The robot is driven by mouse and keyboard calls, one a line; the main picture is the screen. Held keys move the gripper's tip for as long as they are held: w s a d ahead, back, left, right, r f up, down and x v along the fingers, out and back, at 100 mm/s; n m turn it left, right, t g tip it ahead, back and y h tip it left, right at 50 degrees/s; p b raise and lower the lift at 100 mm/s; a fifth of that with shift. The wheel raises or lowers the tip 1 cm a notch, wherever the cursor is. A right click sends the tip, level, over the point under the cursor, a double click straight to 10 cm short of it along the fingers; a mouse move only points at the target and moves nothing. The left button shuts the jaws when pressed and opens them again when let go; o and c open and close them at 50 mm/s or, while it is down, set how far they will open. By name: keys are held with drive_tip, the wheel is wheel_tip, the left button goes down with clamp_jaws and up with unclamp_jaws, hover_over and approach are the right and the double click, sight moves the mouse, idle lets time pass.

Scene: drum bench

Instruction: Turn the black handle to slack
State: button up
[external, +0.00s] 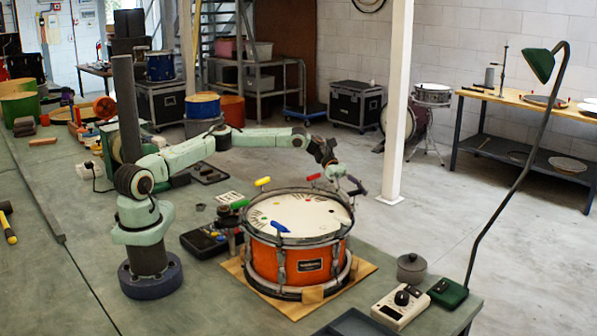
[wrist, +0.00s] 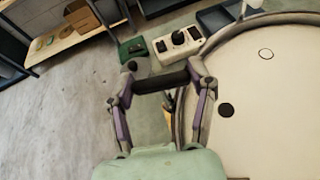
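The drum (external: 300,262) is orange with a pale head and stands on a wooden board. A black handle (wrist: 162,82) shows in the wrist view as a dark bar lying crosswise between my fingertips, at the drum's rim. My gripper (wrist: 161,78) has its fingers wide apart, one at each end of the bar; I cannot tell whether they touch it. In the external view my gripper (external: 346,180) is at the drum's right rim, and the black handle is hard to separate from the fingers. Other handles are yellow (external: 262,182), red (external: 313,177), green (external: 239,204) and blue (external: 280,227).
A control box (external: 399,305) with a black knob, a green box (external: 447,292) and a grey pot (external: 411,267) stand right of the drum. A green lamp (external: 540,66) on a long arm rises at the bench edge. A dark tray (external: 353,325) lies in front.

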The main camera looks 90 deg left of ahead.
drive_tip(key=shift+d+n+t, duration=0.1)
drive_tip(key=shift+n+t, duration=0.2)
drive_tip(key=n+t+y, duration=0.2)
drive_tip(key=n+y, duration=0.1)
drive_tip(key=shift+d+t, duration=0.15)
drive_tip(key=shift+t, duration=0.25)
drive_tip(key=n+t+y, duration=0.2)
drive_tip(key=n+y, duration=0.7)
drive_tip(key=y, duration=0.1)
drive_tip(key=shift+d, duration=0.1)
drive_tip(key=shift+n+g+y, duration=0.6)
drive_tip(key=shift+n+y, duration=1.6)
drive_tip(key=shift+a, duration=0.25)
drive_tip(key=o, duration=1.2)
drive_tip(key=shift+c, duration=0.2)
